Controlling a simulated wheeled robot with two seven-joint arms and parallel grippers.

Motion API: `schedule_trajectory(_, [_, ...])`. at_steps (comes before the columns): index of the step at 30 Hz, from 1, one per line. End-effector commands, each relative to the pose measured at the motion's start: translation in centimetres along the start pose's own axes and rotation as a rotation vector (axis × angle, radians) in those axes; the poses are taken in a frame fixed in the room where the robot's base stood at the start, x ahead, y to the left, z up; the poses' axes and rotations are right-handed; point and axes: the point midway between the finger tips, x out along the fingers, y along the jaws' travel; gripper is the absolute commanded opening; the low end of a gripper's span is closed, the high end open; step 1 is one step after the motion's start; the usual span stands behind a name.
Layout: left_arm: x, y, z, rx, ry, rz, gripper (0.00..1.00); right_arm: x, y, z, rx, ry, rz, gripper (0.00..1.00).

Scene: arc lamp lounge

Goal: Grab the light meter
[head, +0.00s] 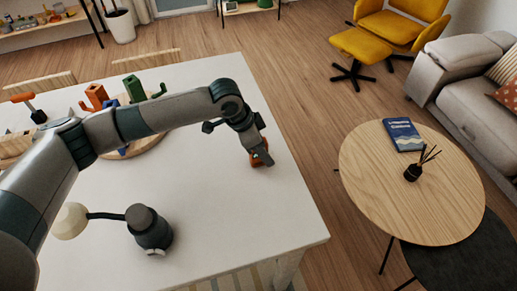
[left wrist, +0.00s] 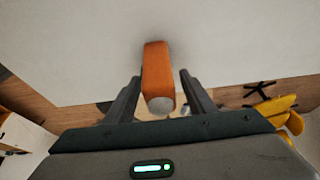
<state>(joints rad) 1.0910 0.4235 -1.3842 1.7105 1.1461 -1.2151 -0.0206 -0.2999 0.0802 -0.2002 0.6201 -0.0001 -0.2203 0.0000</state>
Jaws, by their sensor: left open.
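An orange block with a pale rounded end (left wrist: 157,75), which looks like the light meter, lies on the white table. In the left wrist view it sits between the two dark fingers of my left gripper (left wrist: 160,78), with a gap on each side. My left gripper is open around it. In the head view my left gripper (head: 262,157) is low over the table's right part, and only a little of the orange block (head: 256,163) shows beneath it. My right gripper is not in view.
A dark grey lamp-like thing (head: 150,232) with a cream dome stands near the table's front. A round wooden board (head: 150,139) with coloured pieces is behind my left arm. A round side table (head: 390,205) stands apart at the right. The white table (head: 250,215) is clear around the gripper.

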Motion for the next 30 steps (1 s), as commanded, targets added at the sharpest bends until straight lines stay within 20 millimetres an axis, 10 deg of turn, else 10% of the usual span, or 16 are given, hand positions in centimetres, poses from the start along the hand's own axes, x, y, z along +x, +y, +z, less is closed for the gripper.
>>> schedule_trajectory(14, [0.17,-0.05,0.04,0.0,0.0,-0.001,0.5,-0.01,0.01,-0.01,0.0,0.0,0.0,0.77])
schedule_trajectory(21, [0.16,-0.05,0.04,0.0,0.0,-0.001,0.02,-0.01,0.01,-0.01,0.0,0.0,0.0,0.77])
schedule_trajectory(30, [0.05,-0.06,-0.04,0.001,0.001,-0.002,0.02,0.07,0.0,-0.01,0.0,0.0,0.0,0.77])
